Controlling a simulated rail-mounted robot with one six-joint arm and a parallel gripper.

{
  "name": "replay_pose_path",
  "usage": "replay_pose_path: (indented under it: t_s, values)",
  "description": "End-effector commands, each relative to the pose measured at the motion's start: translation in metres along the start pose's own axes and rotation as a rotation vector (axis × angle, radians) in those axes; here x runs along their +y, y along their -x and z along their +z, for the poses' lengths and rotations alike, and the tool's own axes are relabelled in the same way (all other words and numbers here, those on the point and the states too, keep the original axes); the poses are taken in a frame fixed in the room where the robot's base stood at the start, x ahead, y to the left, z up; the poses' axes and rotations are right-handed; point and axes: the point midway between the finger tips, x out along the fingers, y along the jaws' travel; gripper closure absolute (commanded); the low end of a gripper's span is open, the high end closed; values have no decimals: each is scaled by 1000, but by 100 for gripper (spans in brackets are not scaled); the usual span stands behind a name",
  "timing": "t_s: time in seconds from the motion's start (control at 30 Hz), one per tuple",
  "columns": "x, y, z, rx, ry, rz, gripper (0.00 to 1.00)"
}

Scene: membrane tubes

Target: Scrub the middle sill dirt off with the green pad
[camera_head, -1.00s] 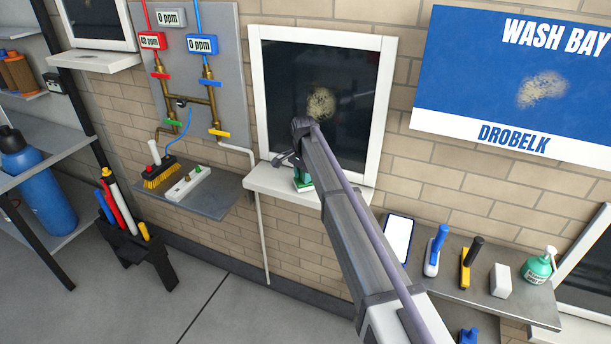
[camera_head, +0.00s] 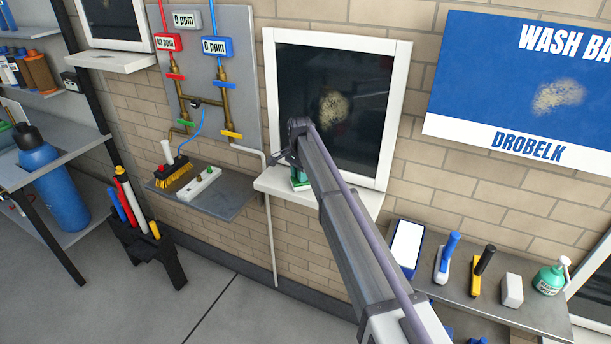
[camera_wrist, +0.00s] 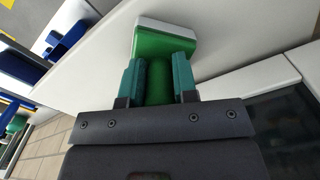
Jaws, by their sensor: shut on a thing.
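My gripper (camera_wrist: 157,78) is shut on the handle of the green pad (camera_wrist: 165,42), which has a pale layer at its far end. In the head view the green pad (camera_head: 299,183) is at the left half of the white middle sill (camera_head: 272,183), below the middle window. The sill also fills much of the wrist view (camera_wrist: 235,28). The pad is at or very near the sill; I cannot tell if they touch. My arm covers part of the sill, and I make out no dirt on its visible part.
A tan stain (camera_head: 333,108) marks the middle window pane, another the blue sign (camera_head: 558,97). A shelf (camera_head: 225,192) with a brush stands left of the sill. A grey shelf (camera_head: 455,290) at right holds brushes, a white block and a green spray bottle (camera_head: 549,279).

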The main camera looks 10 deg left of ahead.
Motion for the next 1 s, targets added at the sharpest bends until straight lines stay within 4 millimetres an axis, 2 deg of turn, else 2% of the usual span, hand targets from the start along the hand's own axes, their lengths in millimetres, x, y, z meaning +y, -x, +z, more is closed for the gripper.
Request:
replay_pose_path:
  t_s: [0.23, 0.37, 1.0]
  values:
    - [0, 0, 1, 0, 0, -1, 99]
    - [3, 7, 7, 0, 1, -1, 99]
    - [29, 59, 68, 0, 1, 0, 99]
